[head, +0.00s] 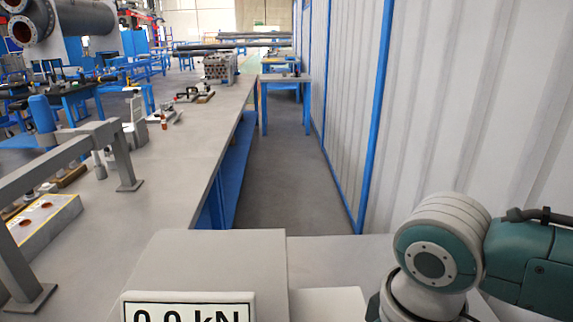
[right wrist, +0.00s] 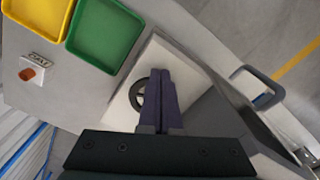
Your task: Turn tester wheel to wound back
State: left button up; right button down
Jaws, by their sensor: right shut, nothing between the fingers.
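The tester (head: 215,260) shows as a grey housing at the bottom of the head view. Its display (head: 188,311) reads 0.0 kN and is cut off by the frame edge. In the right wrist view, a dark round wheel (right wrist: 136,95) sits on a pale panel, partly hidden behind my fingers. My right gripper (right wrist: 160,73) is shut and empty, with its purple fingers together in front of the wheel's right part. I cannot tell whether they touch it. My left gripper is in neither view.
In the right wrist view, a yellow tray (right wrist: 40,10) and a green tray (right wrist: 105,35) lie beside the pale panel. A long grey bench (head: 185,150) carries parts in the head view; the aisle (head: 285,180) is clear.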

notch_tip(320, 180, up, 4)
jog(key=p, duration=0.3)
jog(key=shift+r+p, duration=0.1)
jog(key=shift+p, duration=0.3)
